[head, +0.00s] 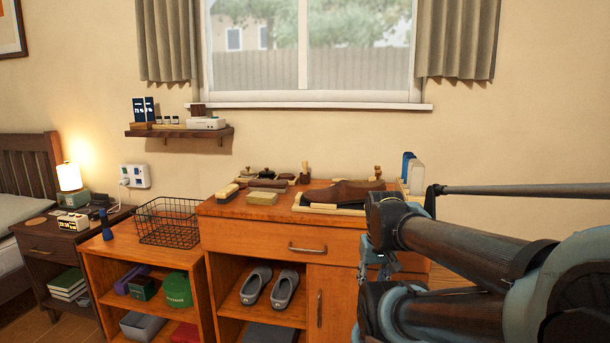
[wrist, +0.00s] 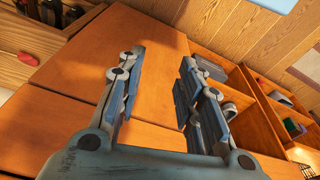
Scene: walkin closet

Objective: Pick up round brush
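Several small brushes and tins stand on the orange wooden dresser (head: 245,213). A small upright piece with a wooden handle (head: 305,173) stands at the back middle. Another small knobbed piece (head: 377,172) stands at the back right. Both are too small to tell which is the round brush. My gripper (wrist: 162,58) is open and empty, with its two fingers apart in front of orange wood panels. In the head view my gripper (head: 376,266) is in front of the dresser's right part, below its top, partly hidden by my arm. No round brush is recognizable in the wrist view.
A wire basket (head: 168,222) and a dark blue bottle (head: 107,227) are on the lower cabinet to the left. Grey slippers (head: 271,287) sit in the open cubby. A wall shelf (head: 180,132) hangs left of the window.

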